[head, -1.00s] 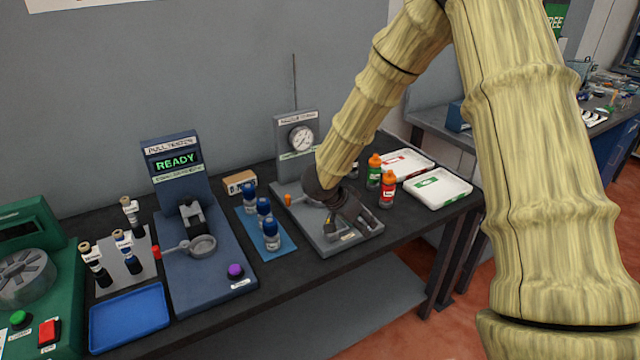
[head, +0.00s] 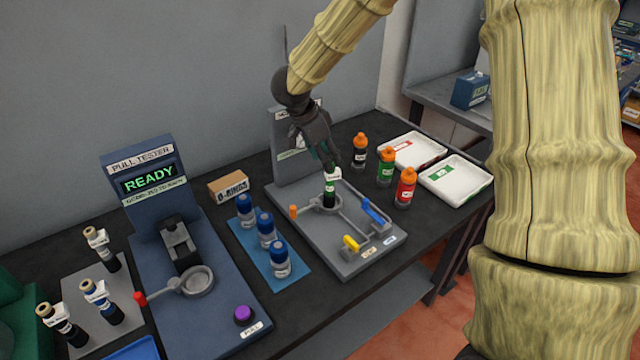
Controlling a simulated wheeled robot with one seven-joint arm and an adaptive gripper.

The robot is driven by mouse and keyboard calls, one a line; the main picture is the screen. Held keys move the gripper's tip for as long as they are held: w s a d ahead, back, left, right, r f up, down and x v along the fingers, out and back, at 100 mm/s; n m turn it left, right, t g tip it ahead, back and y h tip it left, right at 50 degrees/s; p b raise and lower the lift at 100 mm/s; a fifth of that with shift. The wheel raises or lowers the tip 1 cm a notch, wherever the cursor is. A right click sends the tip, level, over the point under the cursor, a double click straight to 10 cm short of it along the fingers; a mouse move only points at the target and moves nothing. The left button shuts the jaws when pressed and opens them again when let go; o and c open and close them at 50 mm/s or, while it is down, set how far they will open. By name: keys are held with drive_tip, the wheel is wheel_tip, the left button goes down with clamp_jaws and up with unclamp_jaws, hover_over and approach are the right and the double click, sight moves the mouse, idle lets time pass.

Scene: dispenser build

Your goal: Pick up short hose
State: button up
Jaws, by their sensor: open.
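A short yellow piece (head: 350,243) and a longer blue piece (head: 373,212) lie on the front right of the grey gauge fixture (head: 335,258), near small labels too small to read. The yellow one looks like the short hose, but I cannot be sure. My gripper (head: 329,158) points down and is open over a dark bottle (head: 330,194) with a green band and white top, which stands upright at the fixture's ring. I cannot tell whether the fingers touch its top. The gripper is behind and left of the yellow and blue pieces, apart from them.
Capped bottles, including a red one (head: 405,188), stand right of the fixture, before two white trays (head: 455,195). Several blue-capped jars stand on a blue mat (head: 250,240) to the left. The pull tester (head: 160,185) reads READY. My arm hides the far right.

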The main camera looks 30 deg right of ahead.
sight(334, 172)
drive_tip(key=shift+s+d+f, duration=0.2)
drive_tip(key=shift+s+f, duration=0.1)
drive_tip(key=shift+s+d+f+p, duration=0.35)
drive_tip(key=shift+s+d+f, duration=0.25)
drive_tip(key=shift+f, duration=0.1)
drive_tip(key=f, duration=0.1)
drive_tip(key=w+f, duration=0.1)
drive_tip(key=f, duration=0.1)
drive_tip(key=shift+w+d, duration=0.25)
drive_tip(key=shift+w, duration=0.15)
drive_tip(key=shift+s+d+f+p, duration=0.1)
drive_tip(key=shift+s+p, duration=0.2)
drive_tip(key=shift+p, duration=0.05)
drive_tip(key=shift+s+f, duration=0.1)
drive_tip(key=shift+f, duration=0.15)
drive_tip(key=f, duration=0.1)
drive_tip(key=f+p, duration=0.1)
drive_tip(key=w+f, duration=0.1)
drive_tip(key=shift+d, duration=0.3)
drive_tip(key=shift+s+d+f+p, duration=0.15)
drive_tip(key=shift+d+f+p, duration=0.15)
drive_tip(key=shift+f, duration=0.1)
drive_tip(key=shift+a, duration=0.1)
drive_tip(key=shift+f, duration=0.1)
